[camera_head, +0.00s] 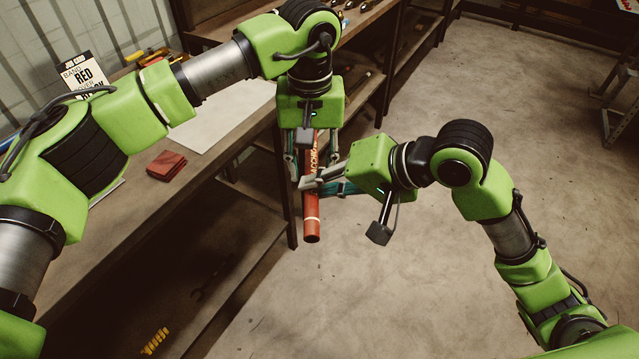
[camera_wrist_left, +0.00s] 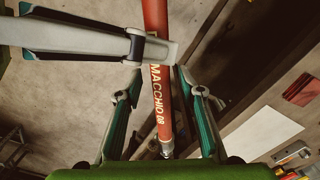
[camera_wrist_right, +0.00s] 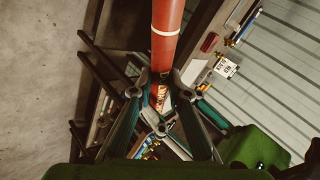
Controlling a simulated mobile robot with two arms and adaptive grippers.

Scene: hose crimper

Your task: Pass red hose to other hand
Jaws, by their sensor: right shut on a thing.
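The red hose (camera_head: 312,222) hangs roughly upright in mid-air beside the workbench; pale lettering shows on it in the left wrist view (camera_wrist_left: 157,75). My right gripper (camera_head: 312,183) is shut on the hose around its middle; its fingers also cross the hose in the left wrist view (camera_wrist_left: 155,50). My left gripper (camera_head: 311,160) is above the right one, pointing down, with its fingers apart on both sides of the hose. In the left wrist view the left fingers (camera_wrist_left: 158,82) show gaps to the hose. The hose's top end is partly hidden in the head view.
The workbench (camera_head: 120,228) at the left holds a dark red block (camera_head: 166,165), a white sheet (camera_head: 215,122) and a printed card (camera_head: 85,72). A lower shelf (camera_head: 215,275) lies under it. The floor (camera_head: 420,290) at the right is clear around my right arm.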

